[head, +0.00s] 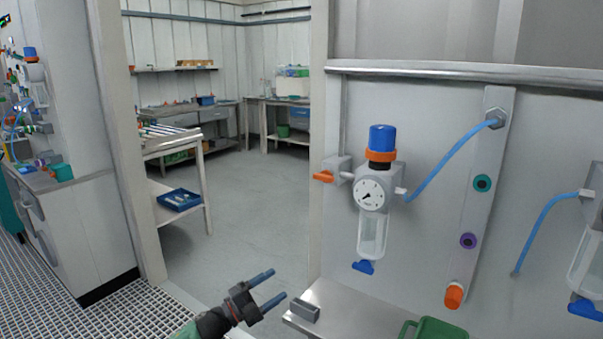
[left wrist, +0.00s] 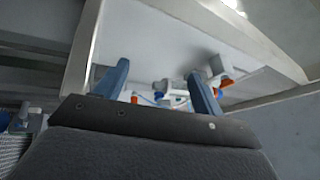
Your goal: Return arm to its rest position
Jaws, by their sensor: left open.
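My left gripper (head: 268,290) is at the bottom middle of the head view. Its two blue-grey fingers are apart, with nothing between them. It is left of the steel ledge and below the filter unit, apart from both. In the left wrist view the same two fingers (left wrist: 160,85) stand open, with part of the equipment panel blurred beyond them. The filter regulator (head: 372,195) with blue knob, orange ring, round gauge and clear bowl is on the panel. My right gripper is not in either view.
A steel ledge (head: 335,316) juts out below the panel, with a green bin (head: 437,328) at the bottom edge. A second clear vessel (head: 590,245) is at the right edge.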

